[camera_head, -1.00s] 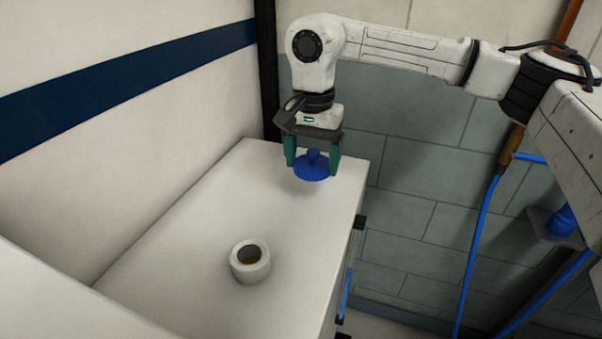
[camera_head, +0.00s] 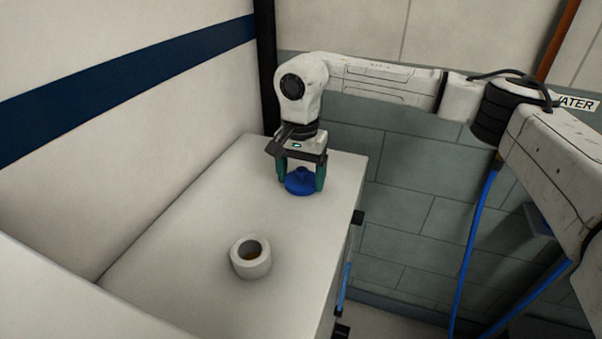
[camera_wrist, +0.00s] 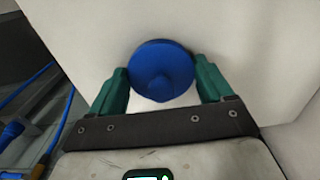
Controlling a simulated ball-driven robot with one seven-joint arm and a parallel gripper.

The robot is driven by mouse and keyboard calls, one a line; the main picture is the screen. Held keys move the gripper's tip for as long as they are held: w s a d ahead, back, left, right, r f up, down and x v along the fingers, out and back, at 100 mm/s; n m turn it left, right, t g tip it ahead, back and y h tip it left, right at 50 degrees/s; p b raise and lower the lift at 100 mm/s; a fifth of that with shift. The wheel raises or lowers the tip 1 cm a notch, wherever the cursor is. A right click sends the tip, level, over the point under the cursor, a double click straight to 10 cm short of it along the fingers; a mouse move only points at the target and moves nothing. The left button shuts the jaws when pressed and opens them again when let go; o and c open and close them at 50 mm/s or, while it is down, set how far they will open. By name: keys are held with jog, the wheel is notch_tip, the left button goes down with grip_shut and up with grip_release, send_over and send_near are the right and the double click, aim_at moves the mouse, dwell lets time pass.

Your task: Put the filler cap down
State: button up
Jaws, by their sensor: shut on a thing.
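The blue filler cap (camera_head: 300,182) is round with a raised knob. It is between the green fingers of my gripper (camera_head: 301,186), which is shut on it. The cap is at or just above the white top (camera_head: 190,255), toward its far end; I cannot tell for certain whether it touches. In the wrist view the cap (camera_wrist: 161,70) sits between the two fingertips (camera_wrist: 162,82), with the white surface behind it.
A white ring-shaped filler neck (camera_head: 250,258) with a dark opening stands on the white top nearer the camera. A wall (camera_head: 150,120) with a blue stripe rises at left. Blue hoses (camera_head: 472,250) hang at right. The top around the cap is clear.

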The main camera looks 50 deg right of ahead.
aim_at(301, 170)
jog(key=o, duration=0.9)
jog(key=shift+f, duration=0.1)
notch_tip(301, 170, up, 12)
jog(key=shift+r+b, duration=0.15)
jog(key=shift+b, duration=0.5)
